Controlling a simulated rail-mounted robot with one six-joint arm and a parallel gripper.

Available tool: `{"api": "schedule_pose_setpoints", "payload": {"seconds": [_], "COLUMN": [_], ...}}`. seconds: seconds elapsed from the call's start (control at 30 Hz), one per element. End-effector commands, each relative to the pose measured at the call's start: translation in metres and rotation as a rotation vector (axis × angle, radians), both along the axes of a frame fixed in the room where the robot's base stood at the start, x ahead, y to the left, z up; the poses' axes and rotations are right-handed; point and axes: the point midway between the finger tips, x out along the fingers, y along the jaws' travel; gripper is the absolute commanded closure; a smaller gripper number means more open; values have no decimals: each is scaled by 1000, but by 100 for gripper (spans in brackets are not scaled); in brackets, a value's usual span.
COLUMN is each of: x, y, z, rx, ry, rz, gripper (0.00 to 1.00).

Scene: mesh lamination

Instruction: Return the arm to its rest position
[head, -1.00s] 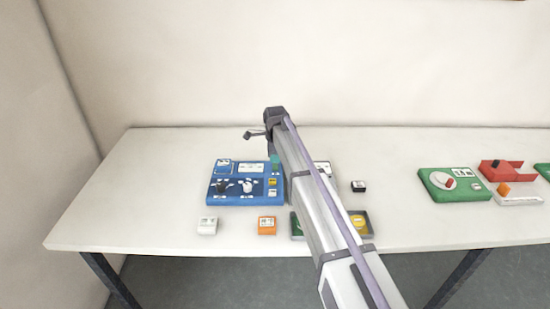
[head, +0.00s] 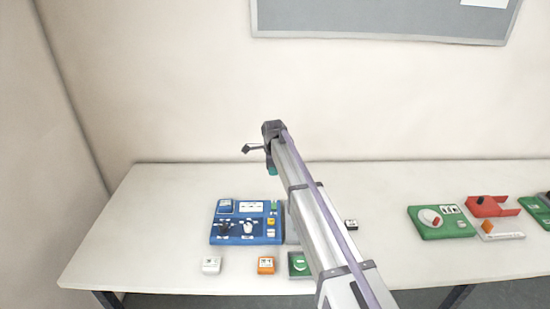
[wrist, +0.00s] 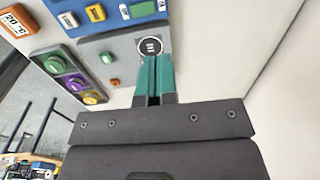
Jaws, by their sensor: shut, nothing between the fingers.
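My gripper (head: 271,171) is at the end of my arm, which reaches up the middle of the head view over the table. Its teal fingers (wrist: 154,78) are together in the wrist view, with nothing between them. In the head view the fingertips show just above the back right of the blue panel (head: 217,228). In the wrist view a grey plate with a round black-and-white dial (wrist: 150,46) lies beyond the fingertips. I cannot tell the gap between them. My arm hides part of the table's middle.
The white table (head: 150,230) holds a white block (head: 211,265), an orange block (head: 266,265) and a small black-and-white block (head: 351,225). A green panel (head: 425,228) and a red tray (head: 490,208) stand at right. A grey board (head: 380,20) hangs on the wall. The table's left is clear.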

Motion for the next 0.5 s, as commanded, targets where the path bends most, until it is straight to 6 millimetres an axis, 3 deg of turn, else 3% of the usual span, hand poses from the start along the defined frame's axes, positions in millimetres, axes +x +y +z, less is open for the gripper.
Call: {"api": "schedule_pose_setpoints", "payload": {"seconds": [0.1,0.17,0.27,0.3,0.4,0.5], "x": [-5,-31,-115,-153,-241,-318], "y": [-1,-8,-46,-68,-117,-158], "z": [0,0,-2,-2,-4,-6], "rx": [-19,-33,-58,-65,-72,-70], "ry": [6,15,32,39,52,59], "rz": [226,441,876,1041,1359,1539], "gripper": [100,100,100,100,100,100]}}
